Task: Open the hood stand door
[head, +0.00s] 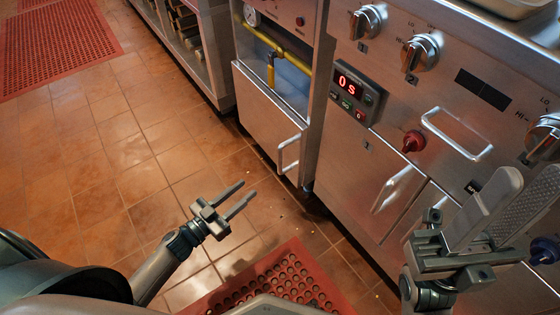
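A steel cabinet door (262,118) with a bar handle (289,152) stands at upper middle, below an opening with yellow pipe. It looks shut. To its right, a lower door under the control panel has another handle (396,187). Which of these is the hood stand door I cannot tell for certain. My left gripper (248,189) is open and empty over the floor, in front of and below the first door, apart from its handle. My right gripper (517,186) is open at lower right, in front of the grill cabinet, and covers part of it.
The grill's front has knobs (420,53), a red-digit display (347,83), a red knob (413,141) and a protruding bar handle (457,133). A red perforated mat (285,279) lies below. Tiled floor (130,160) is clear at left, with a shelf unit (202,50) behind.

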